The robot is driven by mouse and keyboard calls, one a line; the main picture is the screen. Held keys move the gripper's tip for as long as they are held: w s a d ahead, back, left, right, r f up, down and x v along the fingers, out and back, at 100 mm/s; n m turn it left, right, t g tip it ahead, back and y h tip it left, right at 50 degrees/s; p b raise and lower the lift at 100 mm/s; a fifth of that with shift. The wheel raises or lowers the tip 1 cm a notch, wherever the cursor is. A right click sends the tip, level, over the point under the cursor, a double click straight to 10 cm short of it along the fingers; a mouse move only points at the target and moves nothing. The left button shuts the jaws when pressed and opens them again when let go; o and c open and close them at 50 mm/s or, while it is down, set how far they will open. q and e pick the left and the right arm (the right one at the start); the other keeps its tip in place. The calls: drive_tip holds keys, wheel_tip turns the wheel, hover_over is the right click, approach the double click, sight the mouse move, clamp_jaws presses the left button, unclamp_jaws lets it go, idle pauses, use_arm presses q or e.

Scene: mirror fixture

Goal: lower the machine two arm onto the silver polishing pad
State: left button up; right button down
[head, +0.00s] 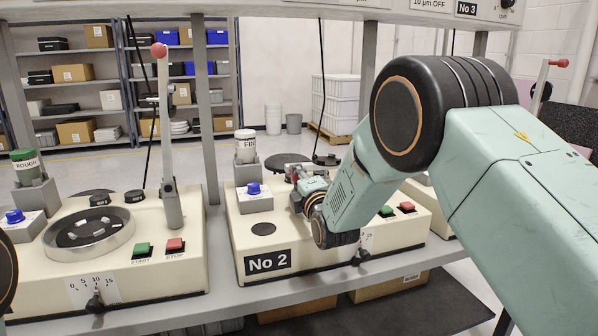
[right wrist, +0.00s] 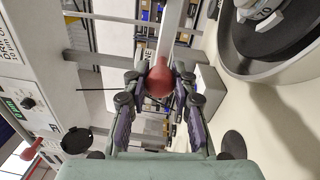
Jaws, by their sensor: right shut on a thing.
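The machine two arm shows in the right wrist view as a pale bar (right wrist: 172,28) ending in a red ball knob (right wrist: 159,80). My right gripper (right wrist: 157,76) is shut on this knob, one finger on each side. In the head view my right gripper (head: 303,186) is over machine No 2 (head: 300,252), and my own arm hides much of it. The round polishing plate (right wrist: 240,66) is at the upper right of the wrist view, apart from the gripper, with a dark surface and a pale piece on it. I cannot make out a silver pad clearly. My left gripper is out of view.
Machine one (head: 130,270) stands at the left with its red-knobbed arm (head: 167,130) upright. A blue-knobbed box (head: 255,202) and a white bottle (head: 245,148) are beside my right gripper. Grey posts (head: 207,110) rise behind the bench. A red-knobbed lever (head: 546,70) is at the far right.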

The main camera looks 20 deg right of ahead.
drive_tip(key=shift+f, duration=0.35)
drive_tip(key=c, duration=1.1)
unclamp_jaws()
drive_tip(key=shift+o, duration=0.2)
drive_tip(key=shift+s+f, duration=0.1)
drive_tip(key=s, duration=1.1)
drive_tip(key=shift+s+d+f, duration=0.25)
drive_tip(key=shift+s+f, duration=0.05)
drive_tip(key=shift+s, duration=0.05)
